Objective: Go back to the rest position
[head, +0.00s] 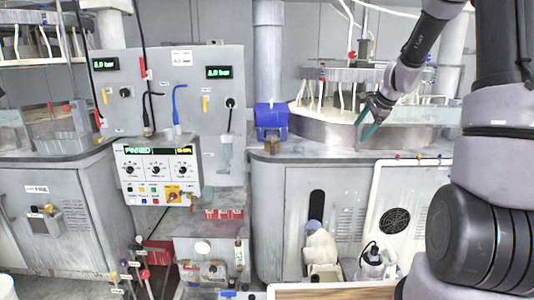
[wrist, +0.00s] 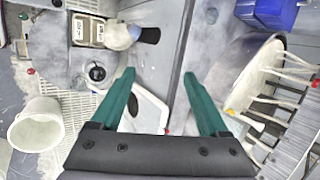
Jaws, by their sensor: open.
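My gripper (head: 371,122) is at the upper right in the head view, with its green fingers pointing down and to the left. It is in front of the right polishing platen (head: 333,130) and above the bench top. In the wrist view the two green fingers of my gripper (wrist: 159,75) are wide apart with nothing between them. Below the gap I see the grey bench edge and a white-framed panel (wrist: 150,108).
A blue box (head: 271,117) stands on the bench left of the platen; it also shows in the wrist view (wrist: 268,14). A control panel (head: 158,170) is at centre left. A white bucket (wrist: 36,124) is on the floor.

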